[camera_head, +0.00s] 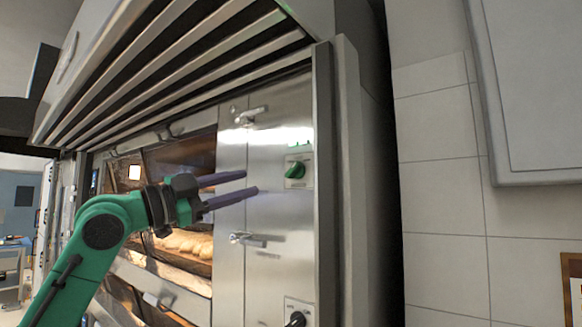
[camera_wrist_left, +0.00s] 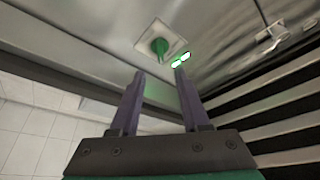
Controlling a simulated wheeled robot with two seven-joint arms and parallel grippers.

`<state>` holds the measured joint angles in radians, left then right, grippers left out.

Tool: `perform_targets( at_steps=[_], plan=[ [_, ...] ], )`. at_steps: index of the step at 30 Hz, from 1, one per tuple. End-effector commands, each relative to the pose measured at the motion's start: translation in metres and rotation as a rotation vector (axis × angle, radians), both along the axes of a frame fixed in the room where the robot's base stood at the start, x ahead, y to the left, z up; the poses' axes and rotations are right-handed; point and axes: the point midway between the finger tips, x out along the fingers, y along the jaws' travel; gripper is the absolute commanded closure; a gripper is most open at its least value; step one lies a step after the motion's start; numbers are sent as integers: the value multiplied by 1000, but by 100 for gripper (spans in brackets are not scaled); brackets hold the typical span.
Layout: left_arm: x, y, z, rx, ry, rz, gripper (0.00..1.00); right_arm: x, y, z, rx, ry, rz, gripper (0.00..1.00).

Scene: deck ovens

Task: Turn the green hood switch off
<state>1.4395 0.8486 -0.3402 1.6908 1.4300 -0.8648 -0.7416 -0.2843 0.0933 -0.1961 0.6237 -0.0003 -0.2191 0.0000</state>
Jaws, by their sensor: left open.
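The green hood switch (camera_head: 295,170) is a green knob on a pale square plate on the steel front panel, below the hood. In the head view my left gripper (camera_head: 252,183) is open and empty, with its two purple fingers pointing right toward the switch, to its left and apart from it. The left wrist view shows the green switch (camera_wrist_left: 160,46) ahead of the open fingertips (camera_wrist_left: 160,74). Green light marks show beside it there. The gap between fingertips and knob is hard to judge. My right gripper is in neither view.
A black knob (camera_head: 296,318) sits lower on the same panel. Metal handles (camera_head: 247,239) and (camera_head: 250,115) stick out left of the switch. The slatted hood (camera_head: 180,60) overhangs above. Bread (camera_head: 185,243) shows in the oven behind my gripper. A tiled wall (camera_head: 440,170) stands at right.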

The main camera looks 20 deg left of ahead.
Motion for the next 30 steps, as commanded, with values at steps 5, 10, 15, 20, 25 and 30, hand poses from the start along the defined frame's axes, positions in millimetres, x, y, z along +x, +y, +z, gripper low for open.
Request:
perform_targets(
  at_steps=[5,10,15,20,25,30],
  plan=[
    [38,-31,23,-1,4,-4,54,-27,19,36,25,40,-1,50],
    [69,-54,33,-2,3,-3,54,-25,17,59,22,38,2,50],
    [84,-65,33,-1,2,0,54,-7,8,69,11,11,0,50],
    [85,-66,30,0,1,0,54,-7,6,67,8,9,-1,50],
    [85,-66,30,0,1,0,84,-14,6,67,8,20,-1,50],
    [85,-66,30,0,1,0,100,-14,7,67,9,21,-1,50]
  ],
)
